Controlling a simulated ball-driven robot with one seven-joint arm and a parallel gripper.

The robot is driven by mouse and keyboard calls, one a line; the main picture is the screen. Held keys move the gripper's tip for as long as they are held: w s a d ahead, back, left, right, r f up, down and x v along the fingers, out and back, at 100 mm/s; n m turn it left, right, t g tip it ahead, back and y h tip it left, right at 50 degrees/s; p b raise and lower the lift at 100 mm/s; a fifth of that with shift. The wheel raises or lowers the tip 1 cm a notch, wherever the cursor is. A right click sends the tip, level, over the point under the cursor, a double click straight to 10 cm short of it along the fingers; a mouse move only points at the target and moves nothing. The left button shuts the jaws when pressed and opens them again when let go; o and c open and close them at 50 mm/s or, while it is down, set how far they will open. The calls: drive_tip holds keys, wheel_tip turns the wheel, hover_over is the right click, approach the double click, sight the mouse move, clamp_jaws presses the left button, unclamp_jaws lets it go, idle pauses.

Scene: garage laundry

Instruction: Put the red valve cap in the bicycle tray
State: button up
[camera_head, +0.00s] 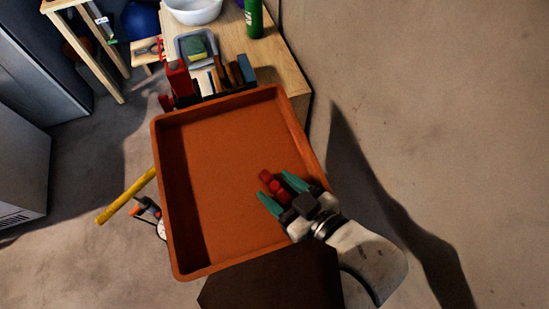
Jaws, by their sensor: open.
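A large orange tray (222,140), which I take as the bicycle tray, fills the middle of the head view. A small red piece (268,178), which I take as the red valve cap, shows at the tray's lower right, over its floor. My gripper (275,187) reaches in over the right wall with its two teal fingers apart. The red piece is between the fingers and sticks out slightly past their tips. I cannot tell whether it rests on the tray floor or touches a finger. Otherwise the tray looks empty.
A wooden bench (268,57) behind the tray holds a white bowl (193,10), a green bottle (254,20) and a grey bin (195,46). Several tools stand at its near edge. A yellow bar (125,196) lies left of the tray. The right-hand side is bare.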

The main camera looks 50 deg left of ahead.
drive_tip(key=b+v, duration=0.1)
drive_tip(key=v, duration=0.8)
drive_tip(key=shift+w+d, duration=0.1)
drive_tip(key=shift+d, duration=0.15)
drive_tip(key=shift+d+r, duration=0.25)
drive_tip(key=shift+r, duration=0.05)
